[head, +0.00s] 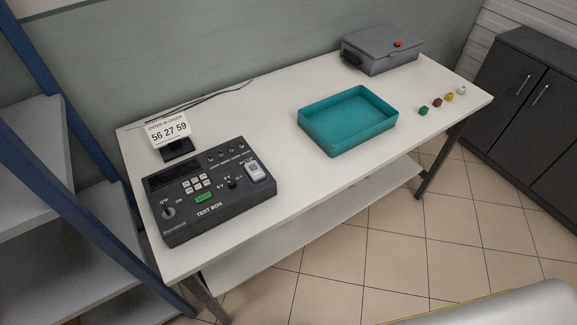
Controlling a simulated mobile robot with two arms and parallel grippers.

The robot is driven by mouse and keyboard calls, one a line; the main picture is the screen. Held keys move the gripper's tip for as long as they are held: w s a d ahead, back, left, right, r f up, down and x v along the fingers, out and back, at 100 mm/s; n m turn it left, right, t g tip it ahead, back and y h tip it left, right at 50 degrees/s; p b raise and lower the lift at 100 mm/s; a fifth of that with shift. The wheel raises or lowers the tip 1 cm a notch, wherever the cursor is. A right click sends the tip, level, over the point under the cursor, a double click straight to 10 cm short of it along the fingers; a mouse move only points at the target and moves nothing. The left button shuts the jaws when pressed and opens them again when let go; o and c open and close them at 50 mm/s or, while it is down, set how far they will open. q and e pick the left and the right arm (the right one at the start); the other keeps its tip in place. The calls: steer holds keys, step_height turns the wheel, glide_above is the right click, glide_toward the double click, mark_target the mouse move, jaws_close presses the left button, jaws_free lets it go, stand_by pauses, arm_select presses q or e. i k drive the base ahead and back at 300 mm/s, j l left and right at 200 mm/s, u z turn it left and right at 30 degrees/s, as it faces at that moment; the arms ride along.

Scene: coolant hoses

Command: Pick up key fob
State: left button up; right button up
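A small light-grey and blue piece (255,171) sits at the right end of the black test box (218,205). It may be the key fob, but it is too small to be sure. The test box lies on the left part of the white table (285,165), with a dial, several buttons and a green patch on its top. Neither of my grippers shows in the head view.
An open teal tray (347,140) stands mid-table. A grey case (381,48) with an orange-red spot is at the back. Several small coloured pieces (436,103) line the right end. A number card (169,131) stands behind the box. Blue-framed shelving (60,160) borders the left.

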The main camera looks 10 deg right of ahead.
mark_target(257, 174)
steer(key=u, duration=0.3)
steer(key=i+l+u, duration=0.15)
steer(key=l+u, duration=0.8)
